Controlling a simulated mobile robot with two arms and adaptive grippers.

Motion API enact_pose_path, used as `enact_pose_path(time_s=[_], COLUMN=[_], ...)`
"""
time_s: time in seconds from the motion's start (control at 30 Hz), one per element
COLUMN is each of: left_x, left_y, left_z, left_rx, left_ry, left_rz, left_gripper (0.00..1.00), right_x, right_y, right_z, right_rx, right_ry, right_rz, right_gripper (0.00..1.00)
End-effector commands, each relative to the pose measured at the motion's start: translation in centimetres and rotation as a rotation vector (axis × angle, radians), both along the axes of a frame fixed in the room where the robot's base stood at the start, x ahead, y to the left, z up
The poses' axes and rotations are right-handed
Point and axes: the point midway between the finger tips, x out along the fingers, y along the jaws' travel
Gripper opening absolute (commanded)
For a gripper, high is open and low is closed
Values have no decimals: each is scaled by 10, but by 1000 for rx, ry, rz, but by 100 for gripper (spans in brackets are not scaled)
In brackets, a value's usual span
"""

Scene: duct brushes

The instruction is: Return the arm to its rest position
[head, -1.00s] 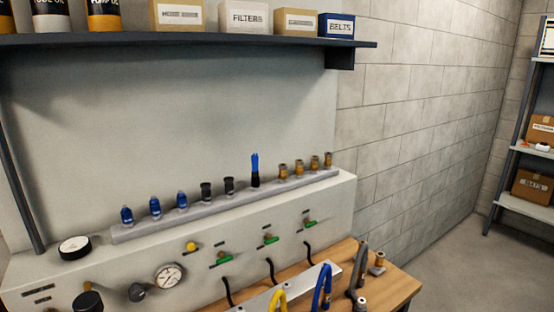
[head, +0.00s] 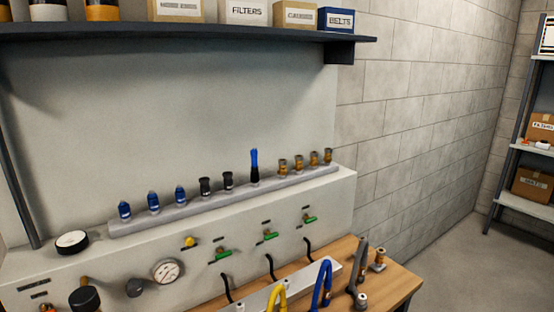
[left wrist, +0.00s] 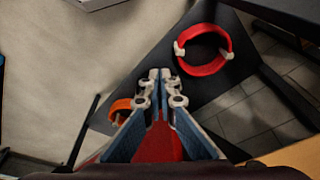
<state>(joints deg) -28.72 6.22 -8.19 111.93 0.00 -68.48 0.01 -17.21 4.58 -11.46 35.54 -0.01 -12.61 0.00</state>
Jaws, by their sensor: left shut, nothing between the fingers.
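My left gripper (left wrist: 160,78) shows in the left wrist view, with its two fingers together and nothing between them. Below and beyond it is a dark surface (left wrist: 215,95) with a red ring-shaped piece (left wrist: 230,48) to the right of the fingertips. An orange curved piece (left wrist: 122,105) lies to the left, partly hidden by the fingers. Neither piece appears to be held. No gripper or arm shows in the head view.
In the head view, a grey rail (head: 135,222) holds blue, black and brass fittings on a panel with a gauge (head: 167,271) and green-handled valves. A dark shelf (head: 190,32) with boxes hangs above. A wooden bench (head: 395,284) carries blue, yellow and grey hoses.

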Motion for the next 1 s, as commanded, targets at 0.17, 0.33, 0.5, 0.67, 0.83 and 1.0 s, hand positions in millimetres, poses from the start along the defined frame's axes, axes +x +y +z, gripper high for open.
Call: enact_pose_path(time_s=[0.17,0.33,0.5,0.67,0.83,1.0], left_x=[-22,-59,-109,-158,-192,-203], left_y=[2,7,16,25,32,34], left_z=[-103,-185,-254,-297,-318,-322], left_rx=[5,9,13,17,20,21], left_ry=[43,78,111,137,151,155], left_rz=[-7,-14,-22,-28,-33,-35], left_gripper=[0,0,0,0,0,0], right_x=[0,0,0,0,0,0], right_y=[0,0,0,1,1,1], right_z=[-16,-27,-38,-46,-50,-50], right_rx=[0,0,0,1,1,0], right_ry=[0,0,0,0,0,0], right_rz=[0,0,0,0,0,0], right_gripper=[40,40,40,40,40,40])
